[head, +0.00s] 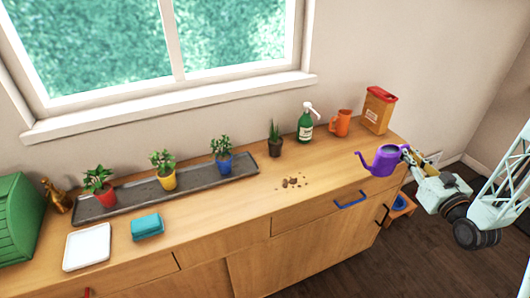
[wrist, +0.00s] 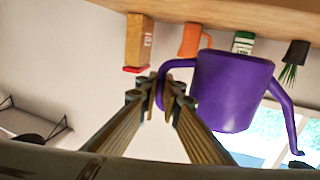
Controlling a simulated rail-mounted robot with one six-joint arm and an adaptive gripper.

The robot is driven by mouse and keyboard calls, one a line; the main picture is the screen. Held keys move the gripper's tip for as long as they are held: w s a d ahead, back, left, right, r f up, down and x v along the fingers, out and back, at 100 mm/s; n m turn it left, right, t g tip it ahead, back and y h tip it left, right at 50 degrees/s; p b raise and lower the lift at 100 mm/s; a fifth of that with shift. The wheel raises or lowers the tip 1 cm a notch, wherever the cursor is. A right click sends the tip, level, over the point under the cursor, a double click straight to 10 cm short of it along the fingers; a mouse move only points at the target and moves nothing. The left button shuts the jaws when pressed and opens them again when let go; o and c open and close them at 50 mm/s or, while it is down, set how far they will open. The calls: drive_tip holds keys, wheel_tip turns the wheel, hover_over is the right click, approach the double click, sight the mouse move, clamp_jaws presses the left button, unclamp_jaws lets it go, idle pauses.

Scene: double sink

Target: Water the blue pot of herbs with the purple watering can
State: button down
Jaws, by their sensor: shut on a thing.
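The purple watering can (head: 383,160) is at the right end of the wooden counter, upright, spout pointing left. My gripper (head: 406,156) is shut on its handle from the right. The wrist view, which is upside down, shows the can (wrist: 232,90) with the fingers (wrist: 162,97) closed around the handle. I cannot tell whether the can's base touches the counter. The blue pot (head: 224,166) holds leafy green herbs (head: 221,147) and stands at the right part of the long grey tray (head: 130,198), well left of the can.
A yellow pot (head: 167,182) and a red pot (head: 106,197) share the tray. A dark plant pot (head: 275,148), green bottle (head: 305,127), orange mug (head: 341,124) and orange box (head: 377,112) line the back. Brown crumbs (head: 291,183) lie mid-counter. A teal sponge (head: 147,226) is front left.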

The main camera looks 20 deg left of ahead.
drive_tip(key=s+d+r+m+t+h, duration=0.1)
drive_tip(key=s+d+r+m+h, duration=0.1)
drive_tip(key=s+d+r+h, duration=0.1)
wheel_tip(320, 180, up, 3)
drive_tip(key=shift+s+d+f, duration=0.1)
drive_tip(key=shift+s+d, duration=0.7)
drive_tip(key=shift+d, duration=0.25)
drive_tip(key=shift+a, duration=0.2)
